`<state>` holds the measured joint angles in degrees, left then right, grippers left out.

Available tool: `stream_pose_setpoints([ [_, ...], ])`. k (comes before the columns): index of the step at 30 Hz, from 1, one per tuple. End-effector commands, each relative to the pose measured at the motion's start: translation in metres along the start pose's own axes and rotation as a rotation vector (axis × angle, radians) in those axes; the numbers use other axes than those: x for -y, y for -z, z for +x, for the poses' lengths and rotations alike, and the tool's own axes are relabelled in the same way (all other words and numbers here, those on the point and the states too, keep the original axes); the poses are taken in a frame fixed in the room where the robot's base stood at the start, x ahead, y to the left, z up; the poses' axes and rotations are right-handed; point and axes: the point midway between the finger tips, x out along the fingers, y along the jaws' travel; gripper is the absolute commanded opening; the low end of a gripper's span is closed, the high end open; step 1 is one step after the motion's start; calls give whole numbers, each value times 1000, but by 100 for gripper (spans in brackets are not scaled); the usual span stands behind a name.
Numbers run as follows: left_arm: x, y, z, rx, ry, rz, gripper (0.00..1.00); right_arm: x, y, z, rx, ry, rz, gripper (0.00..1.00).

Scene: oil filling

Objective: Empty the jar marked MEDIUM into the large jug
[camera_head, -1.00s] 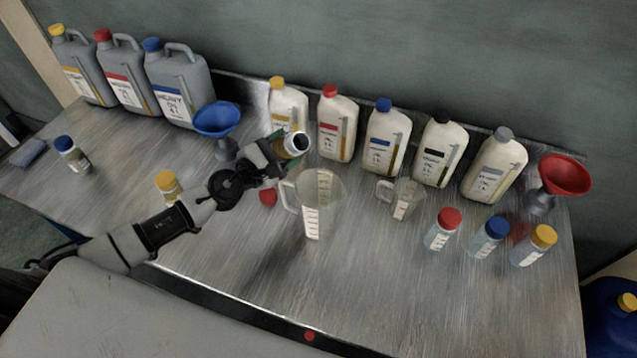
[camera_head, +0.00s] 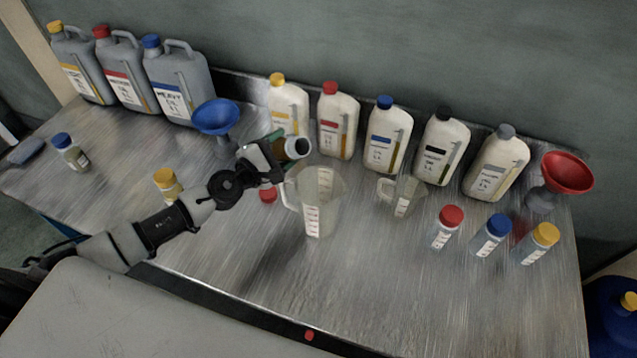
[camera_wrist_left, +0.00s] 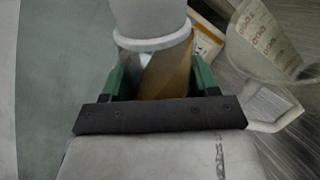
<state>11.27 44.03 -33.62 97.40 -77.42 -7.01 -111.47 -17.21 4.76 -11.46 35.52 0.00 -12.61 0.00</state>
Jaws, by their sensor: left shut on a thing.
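My left gripper (camera_head: 275,150) is shut on an open jar (camera_head: 297,148), held tilted above the table with its mouth pointing right. In the left wrist view, the jar (camera_wrist_left: 165,72) sits between the green finger pads with brown oil inside, and the jug (camera_wrist_left: 262,45) is at upper right. Its marking cannot be read. A red cap (camera_head: 268,193) lies on the table below the gripper. My right gripper is out of view.
A smaller clear jug (camera_head: 405,197) stands right of the large one. Several oil bottles (camera_head: 388,138) line the back. A blue funnel (camera_head: 216,117), a yellow-capped jar (camera_head: 167,185) and a blue-capped jar (camera_head: 70,153) stand left. The front middle of the table is clear.

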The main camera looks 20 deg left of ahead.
Motion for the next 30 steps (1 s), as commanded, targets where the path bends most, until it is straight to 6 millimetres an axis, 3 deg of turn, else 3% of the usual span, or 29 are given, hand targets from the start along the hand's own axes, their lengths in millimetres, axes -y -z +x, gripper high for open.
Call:
stream_pose_setpoints([
  [30, 2, 7, 0, -10, -1, 137, 32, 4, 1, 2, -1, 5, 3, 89],
])
